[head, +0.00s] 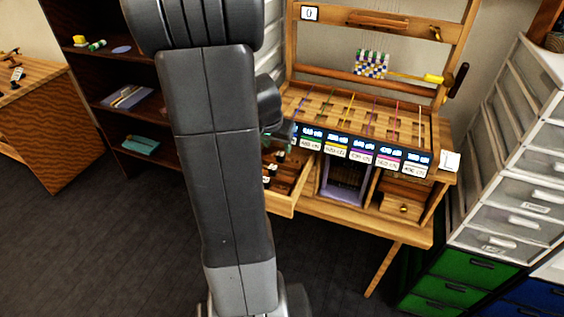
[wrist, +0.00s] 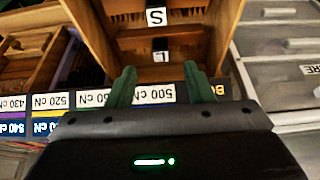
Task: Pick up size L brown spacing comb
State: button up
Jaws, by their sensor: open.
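An open wooden drawer (wrist: 216,45) shows in the wrist view, with brown slatted, comb-like pieces inside. A white tag with S (wrist: 156,16) lies farther in, and a dark tag with L (wrist: 161,57) lies nearer my fingers. The brown comb (wrist: 165,42) by the L tag is partly visible; its full outline is unclear. My gripper (wrist: 160,74) is open, its two green fingers apart on either side of the L tag, with nothing visibly held. In the head view the drawer (head: 284,202) is pulled out at the rack's left, and my arm hides part of it.
A wooden loom-like rack (head: 437,135) with a row of labelled cards stands above the drawer. A small closed drawer (head: 407,195) is at its right. White drawer units (head: 520,170) stand farther right. A dark shelf (head: 120,90) stands left; floor is clear in front.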

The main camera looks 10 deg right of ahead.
aim_at(280, 155)
jog(key=shift+w+p+x, duration=0.1)
jog(key=shift+p+x, duration=0.05)
jog(key=shift+x, duration=1.5)
jog(key=shift+w+p+x, duration=0.15)
jog(key=shift+x, duration=1.5)
jog(key=shift+r, duration=0.1)
grip_shut()
jog(key=shift+r, duration=0.15)
jog(key=shift+r+b, duration=0.15)
jog(key=shift+b, duration=0.15)
jog(key=b, duration=0.3)
jog(key=shift+s+a+f+t, duration=0.1)
jog(key=shift+s+f+t, duration=0.15)
jog(key=shift+t, duration=0.05)
jog(key=shift+s+a+t+h+b, duration=0.1)
jog(key=shift+t+h+b, duration=0.25)
jog(key=shift+b, duration=0.6)
